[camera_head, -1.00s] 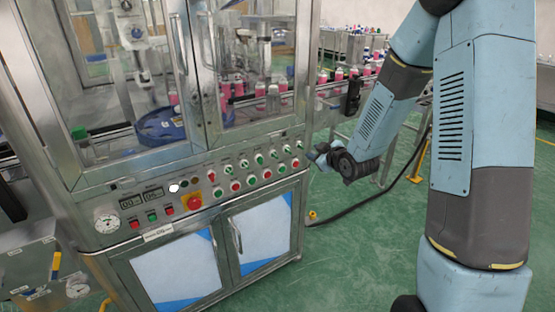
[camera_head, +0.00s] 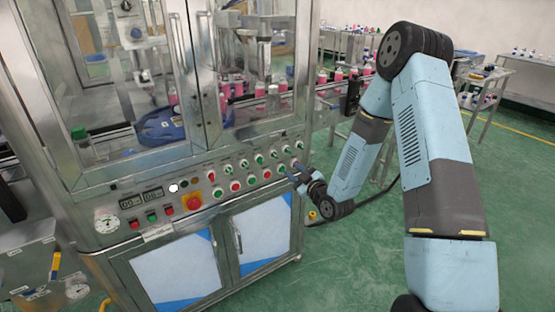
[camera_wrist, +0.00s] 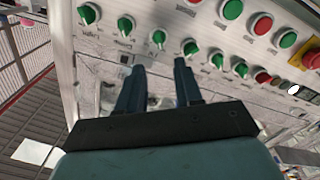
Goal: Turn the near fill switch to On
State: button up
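A row of green rotary switches (camera_head: 259,158) runs along the machine's control panel; they also show in the wrist view (camera_wrist: 159,38). Their labels are too small to read, so I cannot tell which is the near fill switch. The knobs' exact settings are also unclear. My gripper (camera_head: 290,172) is at the right end of the panel, just in front of its lower button row. In the wrist view my gripper (camera_wrist: 159,66) has its two fingers apart with nothing between them. The fingertips lie just below the middle switches in that picture, and contact is not visible.
Red and green push buttons (camera_head: 235,186) sit below the switches. A red emergency stop (camera_head: 193,200) on yellow, displays (camera_head: 142,199) and a gauge (camera_head: 107,222) are further left. Glass doors stand above, cabinet doors below. The green floor at right is open.

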aim_at(275, 156)
jog(key=x, duration=1.1)
grip_shut()
